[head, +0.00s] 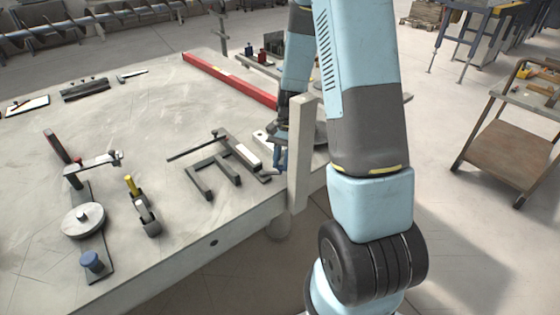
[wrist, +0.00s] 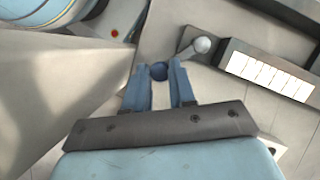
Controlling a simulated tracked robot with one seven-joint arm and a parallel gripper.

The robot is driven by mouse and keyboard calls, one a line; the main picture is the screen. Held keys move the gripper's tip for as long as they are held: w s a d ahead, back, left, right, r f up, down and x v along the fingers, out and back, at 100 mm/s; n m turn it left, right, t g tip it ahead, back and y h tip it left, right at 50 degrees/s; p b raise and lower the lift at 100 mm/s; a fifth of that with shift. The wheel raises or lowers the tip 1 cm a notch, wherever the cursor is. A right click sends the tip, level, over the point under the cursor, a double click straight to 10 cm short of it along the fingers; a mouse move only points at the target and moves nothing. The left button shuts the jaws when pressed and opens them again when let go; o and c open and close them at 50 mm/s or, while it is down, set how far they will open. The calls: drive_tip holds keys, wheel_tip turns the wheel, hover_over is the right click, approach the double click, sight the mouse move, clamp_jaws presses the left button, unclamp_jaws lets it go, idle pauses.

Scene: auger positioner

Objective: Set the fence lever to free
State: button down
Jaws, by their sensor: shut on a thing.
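The shaft below the knob is hidden. Whether the blue knob or the grey ball belongs to the fence lever I cannot tell. In the head view, my gripper (head: 281,157) is low at the table's right edge, partly behind an upright pale post; the knob is not clear there.
A dark bar with a white marked plate (wrist: 268,75) lies right of the fingers. The pale post (head: 300,150) stands close to my gripper. A dark forked frame (head: 222,165) lies left on the table (head: 140,110). A red rail (head: 230,80) runs behind.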

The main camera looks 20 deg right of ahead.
drive_tip(key=c, duration=0.9)
unclamp_jaws()
drive_tip(key=shift+c, duration=0.2)
drive_tip(key=shift+r, duration=0.1)
drive_tip(key=v, duration=1.3)
drive_tip(key=shift+w+d+r, duration=0.15)
drive_tip(key=shift+w+d, duration=0.05)
